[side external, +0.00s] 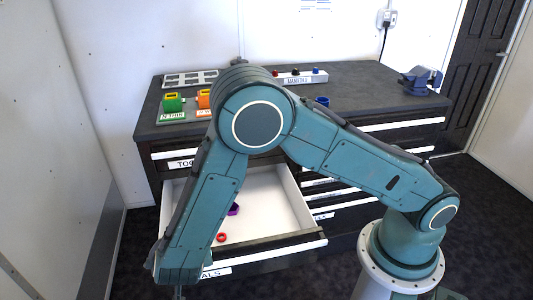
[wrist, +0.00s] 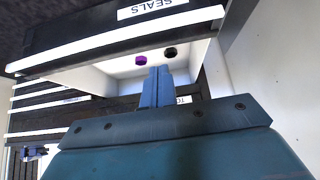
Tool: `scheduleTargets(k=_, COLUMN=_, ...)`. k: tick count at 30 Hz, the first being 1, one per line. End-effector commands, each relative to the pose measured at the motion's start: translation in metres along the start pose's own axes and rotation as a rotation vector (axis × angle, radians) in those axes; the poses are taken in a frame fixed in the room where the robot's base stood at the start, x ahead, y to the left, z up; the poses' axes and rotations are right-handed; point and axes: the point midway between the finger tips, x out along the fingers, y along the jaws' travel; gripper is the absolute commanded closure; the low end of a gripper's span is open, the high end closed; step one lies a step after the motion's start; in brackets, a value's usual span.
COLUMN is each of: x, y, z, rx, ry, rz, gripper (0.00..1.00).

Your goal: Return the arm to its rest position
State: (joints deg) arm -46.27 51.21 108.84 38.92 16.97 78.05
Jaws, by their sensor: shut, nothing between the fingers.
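My arm is bent in an arch over the workbench in the side external view, with its forearm hanging down in front of the open drawer (side external: 275,228). My gripper (wrist: 158,72) shows in the wrist view with its blue fingers together and nothing held between them. In the side external view the gripper is mostly cut off by the bottom edge. The fingers overlap the open drawer in the wrist view; their distance from it is hard to tell.
The white-lined drawer holds a purple ring (side external: 233,209) and a red ring (side external: 221,237); the wrist view also shows a dark ring (wrist: 170,52). The dark benchtop (side external: 350,85) carries green (side external: 173,102) and orange (side external: 204,98) parts, a manifold (side external: 300,77) and a blue vise (side external: 421,80).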

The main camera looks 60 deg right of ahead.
Motion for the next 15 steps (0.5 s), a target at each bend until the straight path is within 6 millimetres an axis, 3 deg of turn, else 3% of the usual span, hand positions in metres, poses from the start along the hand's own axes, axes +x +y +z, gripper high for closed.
scheduleTargets(k=15, x=-0.065, y=0.04, z=-0.096, rx=-0.07, ry=-0.155, rz=-0.025, gripper=1.0)
